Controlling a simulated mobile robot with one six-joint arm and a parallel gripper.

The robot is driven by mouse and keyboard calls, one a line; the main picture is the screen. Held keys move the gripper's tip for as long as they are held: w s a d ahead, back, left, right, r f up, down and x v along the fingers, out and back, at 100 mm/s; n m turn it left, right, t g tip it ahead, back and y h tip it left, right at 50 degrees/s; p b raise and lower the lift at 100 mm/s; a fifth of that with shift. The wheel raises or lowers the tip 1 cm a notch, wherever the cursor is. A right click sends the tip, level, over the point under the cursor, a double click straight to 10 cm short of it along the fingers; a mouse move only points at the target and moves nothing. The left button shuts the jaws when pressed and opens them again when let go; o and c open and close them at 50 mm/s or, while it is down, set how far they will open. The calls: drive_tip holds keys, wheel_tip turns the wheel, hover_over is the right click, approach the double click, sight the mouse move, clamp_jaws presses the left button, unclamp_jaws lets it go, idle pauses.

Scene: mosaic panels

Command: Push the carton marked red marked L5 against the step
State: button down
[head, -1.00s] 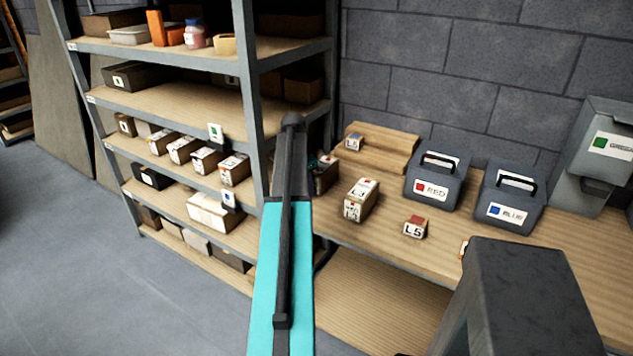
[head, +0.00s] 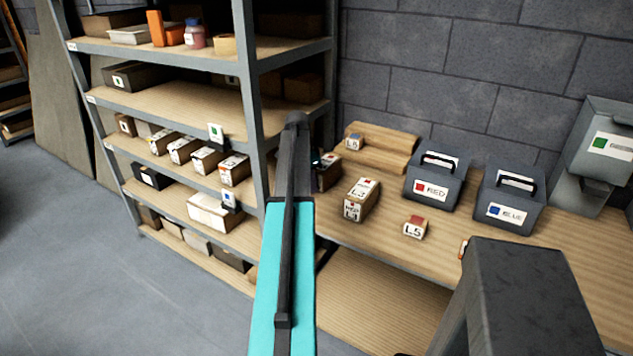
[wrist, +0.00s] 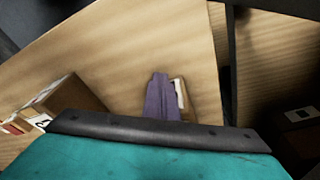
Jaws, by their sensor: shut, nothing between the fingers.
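The carton marked red L5 (head: 415,228) is small, with a red top and a white L5 label. The step (head: 388,148) is a raised wooden block at the back of the bench against the wall. Bare bench and a taller carton lie between the two. My gripper (head: 317,160) is at the bench's left end, mostly hidden behind my arm, well apart from the red L5 carton. In the wrist view its narrow purple-grey fingers (wrist: 158,90) are shut and empty, close beside a carton with a white label.
A shelf rack (head: 245,100) bounds the left.

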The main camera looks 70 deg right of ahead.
sight(328, 169)
drive_tip(key=shift+s+d+p, duration=0.15)
drive_tip(key=shift+s+d, duration=0.35)
drive_tip(key=shift+d, duration=1.35)
drive_tip(key=shift+s+d+p, duration=0.15)
drive_tip(key=shift+s+d, duration=0.35)
drive_tip(key=shift+d, duration=1.4)
drive_tip(key=shift+s+d+p, duration=0.15)
drive_tip(key=shift+s+d, duration=0.35)
drive_tip(key=shift+d, duration=1.35)
idle(1.7)
drive_tip(key=shift+a, duration=0.2)
